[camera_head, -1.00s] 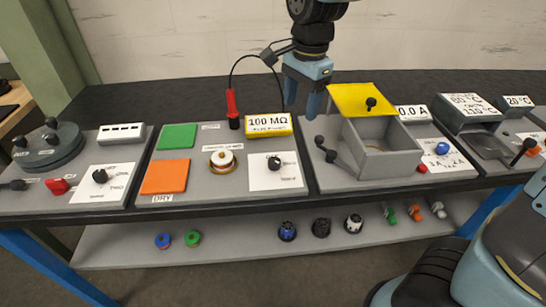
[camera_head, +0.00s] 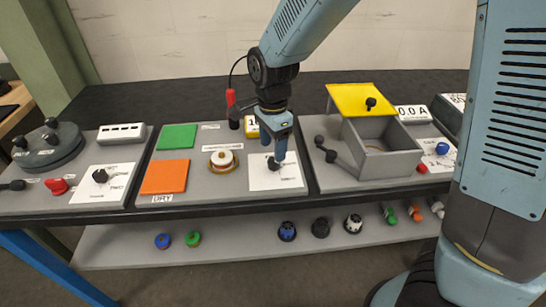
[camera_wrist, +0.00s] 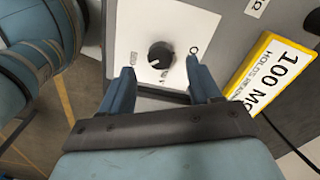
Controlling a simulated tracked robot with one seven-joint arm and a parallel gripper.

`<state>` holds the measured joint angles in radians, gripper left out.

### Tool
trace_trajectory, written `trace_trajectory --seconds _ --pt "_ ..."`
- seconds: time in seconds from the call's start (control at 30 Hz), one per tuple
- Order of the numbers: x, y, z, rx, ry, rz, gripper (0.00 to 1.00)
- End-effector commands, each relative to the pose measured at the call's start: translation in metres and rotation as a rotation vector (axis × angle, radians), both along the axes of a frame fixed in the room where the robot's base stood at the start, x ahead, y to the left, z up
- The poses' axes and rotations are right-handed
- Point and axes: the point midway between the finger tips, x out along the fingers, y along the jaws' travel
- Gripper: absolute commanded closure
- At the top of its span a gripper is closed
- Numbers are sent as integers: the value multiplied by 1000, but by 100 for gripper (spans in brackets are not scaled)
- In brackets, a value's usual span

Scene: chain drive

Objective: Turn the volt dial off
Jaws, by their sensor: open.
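A black round dial (camera_head: 272,163) with a small white mark sits on a white label plate (camera_head: 288,181) in the middle panel. It also shows in the wrist view (camera_wrist: 160,55). I take it as the volt dial; its plate lettering is too small to read. My gripper (camera_head: 276,157) is over this dial in the head view and hides part of it. In the wrist view my open gripper (camera_wrist: 160,78) has one finger to each side of the dial, with visible gaps, and holds nothing. I cannot tell the remaining height above the plate.
A yellow 100 MΩ display (camera_wrist: 272,78) stands just behind the plate. A red probe (camera_head: 231,98) on a black cable is close by. A grey box (camera_head: 385,157) with a raised yellow lid (camera_head: 358,98) is to the right. Another black dial (camera_head: 99,175) sits on the left panel.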

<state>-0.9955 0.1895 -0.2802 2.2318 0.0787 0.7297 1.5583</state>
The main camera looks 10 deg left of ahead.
Motion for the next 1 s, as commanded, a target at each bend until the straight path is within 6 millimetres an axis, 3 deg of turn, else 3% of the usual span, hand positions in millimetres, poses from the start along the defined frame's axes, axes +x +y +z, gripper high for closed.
trace_trajectory --seconds 0.1,0.3,0.7,1.0 --pt "0 -1 -20 -3 1 -1 37" --pt "0 0 -40 -2 1 0 37" --pt "0 0 -47 1 -1 -1 37" --pt "1 -1 -46 1 -1 -1 64"
